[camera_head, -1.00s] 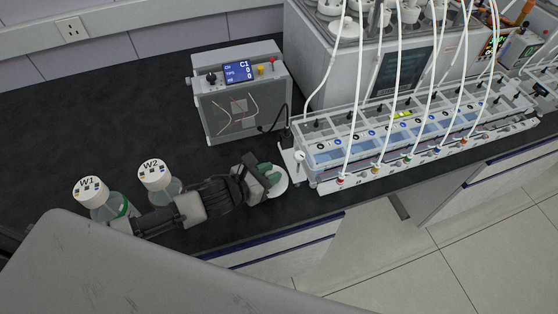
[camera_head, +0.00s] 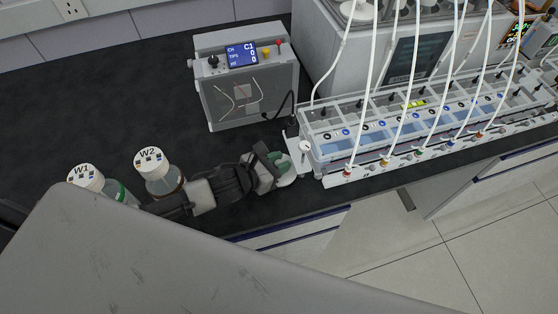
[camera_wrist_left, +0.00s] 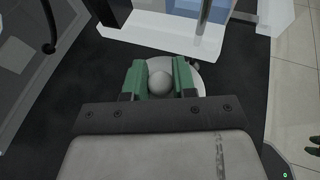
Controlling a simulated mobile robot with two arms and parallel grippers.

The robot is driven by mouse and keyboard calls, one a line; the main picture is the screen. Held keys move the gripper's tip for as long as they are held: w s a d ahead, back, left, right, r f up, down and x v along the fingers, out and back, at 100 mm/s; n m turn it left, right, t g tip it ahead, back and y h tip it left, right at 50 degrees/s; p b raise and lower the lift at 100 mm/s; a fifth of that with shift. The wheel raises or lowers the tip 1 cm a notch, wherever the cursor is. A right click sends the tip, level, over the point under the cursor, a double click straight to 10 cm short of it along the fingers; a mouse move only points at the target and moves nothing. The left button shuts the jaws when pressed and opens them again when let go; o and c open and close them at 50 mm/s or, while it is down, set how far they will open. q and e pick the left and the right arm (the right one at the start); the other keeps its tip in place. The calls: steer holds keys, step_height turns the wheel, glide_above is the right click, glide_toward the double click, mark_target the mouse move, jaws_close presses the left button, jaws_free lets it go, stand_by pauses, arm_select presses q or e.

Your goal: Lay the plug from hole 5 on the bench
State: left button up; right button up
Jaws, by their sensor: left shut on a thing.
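My left gripper (camera_head: 269,167) is low over the black bench (camera_head: 60,130), left of the long white rack. In the left wrist view its green fingers (camera_wrist_left: 160,80) are shut on a pale round thing (camera_wrist_left: 160,82). I cannot tell from its shape whether this is the plug. A white disc (camera_wrist_left: 203,75) shows under and beside the fingers, also in the head view (camera_head: 289,172); I cannot tell whether it joins the held thing. The white rack (camera_head: 335,178) has several coloured fittings along its front. Hole numbers are not readable. My right gripper is out of view.
Bottles W1 (camera_head: 86,176) and W2 (camera_head: 149,160) stand left of the gripper. A grey control box (camera_head: 250,95) with a screen stands behind it. White tubes (camera_head: 407,80) hang over the rack. The bench is clear at the back left; its front edge is close.

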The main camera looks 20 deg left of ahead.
arm_select(q)
steer(key=o, duration=0.7)
steer(key=shift+c, duration=0.2)
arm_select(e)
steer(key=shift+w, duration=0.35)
arm_select(q)
steer(key=shift+r, duration=0.2)
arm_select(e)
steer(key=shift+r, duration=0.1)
